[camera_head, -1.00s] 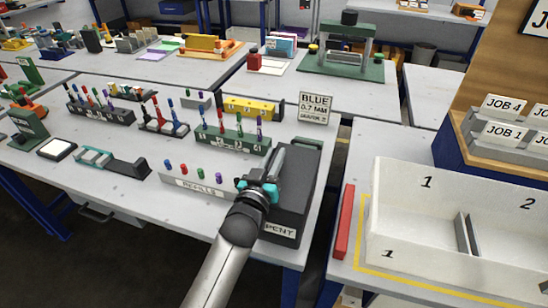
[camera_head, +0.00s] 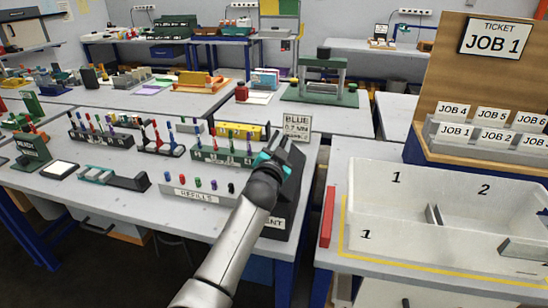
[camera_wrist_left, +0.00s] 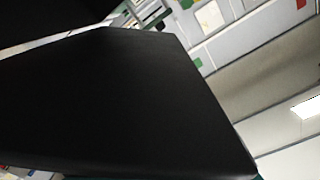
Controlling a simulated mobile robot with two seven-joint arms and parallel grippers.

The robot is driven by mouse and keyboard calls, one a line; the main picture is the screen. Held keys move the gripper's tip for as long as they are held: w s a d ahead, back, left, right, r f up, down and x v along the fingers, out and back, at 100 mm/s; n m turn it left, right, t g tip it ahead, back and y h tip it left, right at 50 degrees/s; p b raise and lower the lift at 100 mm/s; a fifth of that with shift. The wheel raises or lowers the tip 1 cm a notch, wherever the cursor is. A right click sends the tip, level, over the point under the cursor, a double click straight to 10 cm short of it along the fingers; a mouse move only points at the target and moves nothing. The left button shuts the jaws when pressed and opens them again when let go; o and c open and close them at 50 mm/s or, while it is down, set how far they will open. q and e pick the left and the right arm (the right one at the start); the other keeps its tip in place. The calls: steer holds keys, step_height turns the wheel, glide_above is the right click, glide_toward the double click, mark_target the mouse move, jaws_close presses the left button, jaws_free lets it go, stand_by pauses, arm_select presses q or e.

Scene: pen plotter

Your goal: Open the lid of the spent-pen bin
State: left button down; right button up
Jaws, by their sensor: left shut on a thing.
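The spent-pen bin (camera_head: 285,211) is a black box at the right front corner of the workbench, its label partly covered by my left arm. Its black lid (camera_head: 291,170) appears tilted up from the box; how far it is open is hard to tell. My left gripper (camera_head: 279,149) is at the lid's raised upper edge, shut on the lid. The dark lid panel (camera_wrist_left: 120,105) fills much of the left wrist view and hides the bin's inside. The fingertips are mostly hidden. My right gripper is not in view.
A refills rack (camera_head: 198,193) stands just left of the bin. A green pen rack (camera_head: 222,153) and a blue-pen sign (camera_head: 297,127) stand behind it. A white divided tray (camera_head: 388,215) and a red bar (camera_head: 327,217) lie across a gap to the right.

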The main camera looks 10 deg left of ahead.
arm_select(q)
steer(key=d+m, duration=0.2)
steer(key=d+r+m, duration=0.1)
steer(key=shift+s+d+m, duration=0.1)
steer(key=shift+d+m, duration=0.25)
steer(key=shift+m, duration=0.05)
steer(key=shift+d+f+m+b, duration=0.15)
steer(key=shift+d+m+b, duration=0.5)
steer(key=shift+d+m, duration=1.35)
steer(key=shift+a, duration=0.1)
steer(key=c, duration=0.8)
jaws_free()
steer(key=shift+c, duration=0.2)
steer(key=shift+s, duration=0.15)
